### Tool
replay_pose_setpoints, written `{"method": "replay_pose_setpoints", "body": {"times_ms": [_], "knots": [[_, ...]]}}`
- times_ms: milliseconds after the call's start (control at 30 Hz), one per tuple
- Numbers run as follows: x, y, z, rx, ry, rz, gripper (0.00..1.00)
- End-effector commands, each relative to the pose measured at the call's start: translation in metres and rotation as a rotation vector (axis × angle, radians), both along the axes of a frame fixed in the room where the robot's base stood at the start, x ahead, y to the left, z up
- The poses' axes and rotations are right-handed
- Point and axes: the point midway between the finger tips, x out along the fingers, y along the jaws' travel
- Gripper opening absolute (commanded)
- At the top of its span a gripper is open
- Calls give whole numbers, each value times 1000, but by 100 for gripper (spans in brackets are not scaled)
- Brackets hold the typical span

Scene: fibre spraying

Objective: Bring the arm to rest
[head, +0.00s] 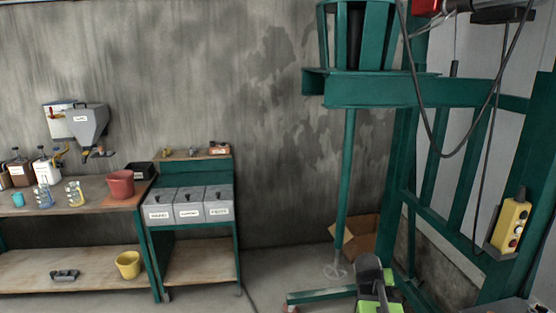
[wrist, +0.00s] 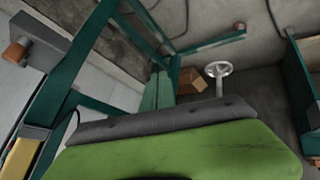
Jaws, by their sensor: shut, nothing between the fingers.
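My gripper (head: 372,268) shows at the bottom of the head view, right of centre, as a dark grey and green end in front of the green machine frame (head: 370,92). In the wrist view my gripper (wrist: 165,122) fills the lower middle with a green surface and a dark grey edge. It is shut and holds nothing that I can see. It appears apart from the machine. Most of my arm is out of view.
A mixer shaft with a ring-shaped foot (head: 335,271) hangs just left of my gripper. A cardboard box (head: 360,238) lies behind. A yellow control box (head: 510,225) hangs at right. A workbench (head: 75,190) and bin stand (head: 190,165) stand left. Floor between is clear.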

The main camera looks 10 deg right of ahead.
Motion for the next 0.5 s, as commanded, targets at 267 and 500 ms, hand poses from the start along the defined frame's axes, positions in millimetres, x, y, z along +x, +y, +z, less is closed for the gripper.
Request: {"method": "replay_pose_setpoints", "body": {"times_ms": [267, 500], "knots": [[-49, 216, -50, 324, 359, 235, 0], [-85, 285, -55, 428, 512, 341, 0]]}}
